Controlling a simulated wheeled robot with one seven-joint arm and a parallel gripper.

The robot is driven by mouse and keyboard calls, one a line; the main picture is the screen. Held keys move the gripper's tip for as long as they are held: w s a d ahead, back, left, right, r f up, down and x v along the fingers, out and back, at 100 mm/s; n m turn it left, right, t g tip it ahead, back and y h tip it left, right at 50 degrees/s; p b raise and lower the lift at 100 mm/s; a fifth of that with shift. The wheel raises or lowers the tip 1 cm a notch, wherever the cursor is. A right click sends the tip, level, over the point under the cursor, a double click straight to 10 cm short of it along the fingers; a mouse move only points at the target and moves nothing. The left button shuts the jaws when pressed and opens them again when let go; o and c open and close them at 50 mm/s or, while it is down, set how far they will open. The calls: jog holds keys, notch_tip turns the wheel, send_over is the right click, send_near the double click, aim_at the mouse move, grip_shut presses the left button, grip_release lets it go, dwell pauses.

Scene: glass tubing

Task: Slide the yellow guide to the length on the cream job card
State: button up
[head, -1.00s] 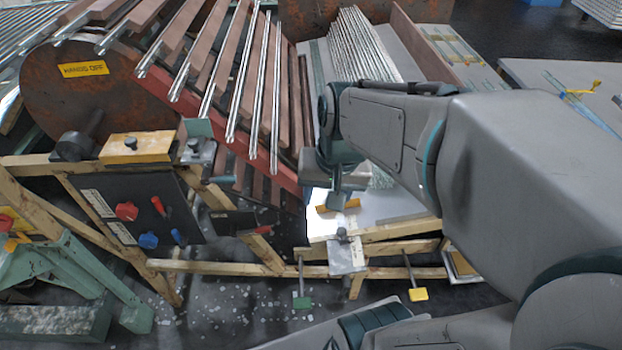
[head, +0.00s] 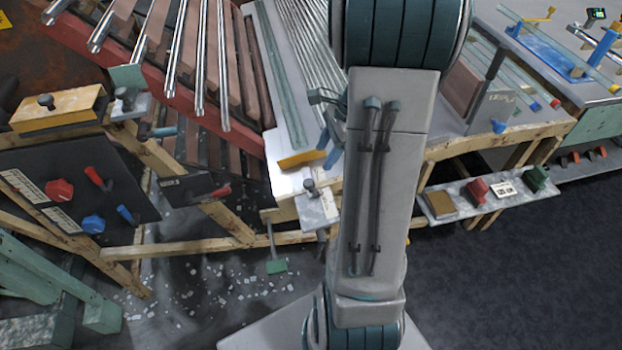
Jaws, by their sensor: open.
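A yellow bar (head: 301,158), which looks like the yellow guide, lies across the pale plate at the front end of the glass tubing. My gripper (head: 329,148) is mostly hidden behind my arm link. Two blue-grey fingers show just right of the yellow bar, apart from each other with nothing visible between them. I cannot tell whether they touch the bar. No card is clearly readable as the cream job card; a small pale card (head: 504,188) with dark print stands on the low shelf at right.
Glass tubes (head: 198,70) lie on the sloped rack at left. A yellow block (head: 58,108) and a black panel (head: 75,190) with red and blue knobs stand left. The shelf (head: 460,205) holds small blocks. A blue fixture (head: 540,45) is far right. The right floor is clear.

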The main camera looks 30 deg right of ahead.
aim_at(309, 182)
jog(key=b+x, duration=0.2)
jog(key=x, duration=0.8)
jog(key=shift+r, duration=0.1)
jog(key=shift+c, duration=0.3)
